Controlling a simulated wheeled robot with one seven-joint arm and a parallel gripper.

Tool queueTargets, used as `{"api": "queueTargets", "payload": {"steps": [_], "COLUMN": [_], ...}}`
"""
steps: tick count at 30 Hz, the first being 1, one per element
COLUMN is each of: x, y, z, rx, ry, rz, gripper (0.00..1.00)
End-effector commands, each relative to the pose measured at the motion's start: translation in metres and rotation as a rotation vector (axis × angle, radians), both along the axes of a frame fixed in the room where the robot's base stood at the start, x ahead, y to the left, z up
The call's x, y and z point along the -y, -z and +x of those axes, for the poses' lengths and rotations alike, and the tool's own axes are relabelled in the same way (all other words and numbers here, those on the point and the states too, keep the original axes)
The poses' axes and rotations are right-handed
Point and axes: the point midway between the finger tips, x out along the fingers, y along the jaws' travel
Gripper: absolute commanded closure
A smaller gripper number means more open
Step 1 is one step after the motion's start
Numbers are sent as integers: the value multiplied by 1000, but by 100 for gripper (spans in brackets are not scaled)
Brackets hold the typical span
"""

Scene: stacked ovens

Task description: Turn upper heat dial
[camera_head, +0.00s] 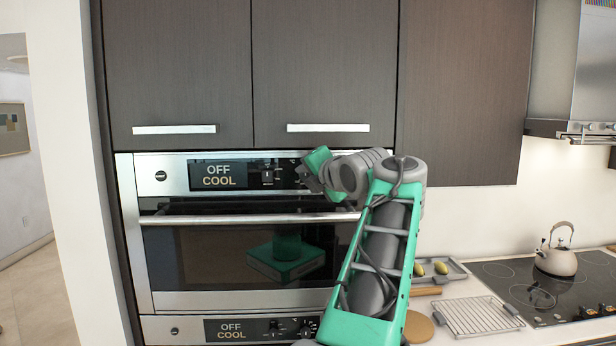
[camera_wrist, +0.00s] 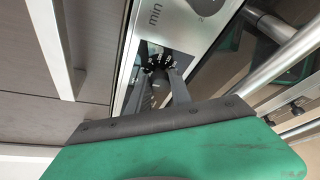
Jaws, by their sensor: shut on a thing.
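The upper oven's control panel (camera_head: 235,181) has a display (camera_head: 220,175) reading "OFF COOL". One dark dial (camera_head: 267,174) shows to the right of the display. My gripper (camera_head: 304,175) is at the panel's right part, with its fingers against the front and hiding what lies behind them. In the wrist view, my gripper (camera_wrist: 158,75) is shut on a dark round dial (camera_wrist: 160,71) with marks around it. The dial's own label and pointer are too small or covered to read.
The oven's handle bar (camera_head: 250,218) runs just below the panel. Cabinet handles (camera_head: 328,128) are above. The lower oven (camera_head: 230,330) also reads "OFF COOL". A counter with a wire rack (camera_head: 470,315), a tray (camera_head: 455,268) and a kettle (camera_head: 557,258) lies to the right.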

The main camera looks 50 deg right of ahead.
Motion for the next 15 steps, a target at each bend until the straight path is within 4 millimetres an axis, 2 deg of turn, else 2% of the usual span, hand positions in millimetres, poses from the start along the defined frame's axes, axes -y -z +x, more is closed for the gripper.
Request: {"api": "queueTargets", "payload": {"steps": [3,15], "x": [0,0], "y": [1,2], "z": [0,0], "rx": [-1,13], "ry": [0,0], "rz": [2,14], "gripper": [100,100]}}
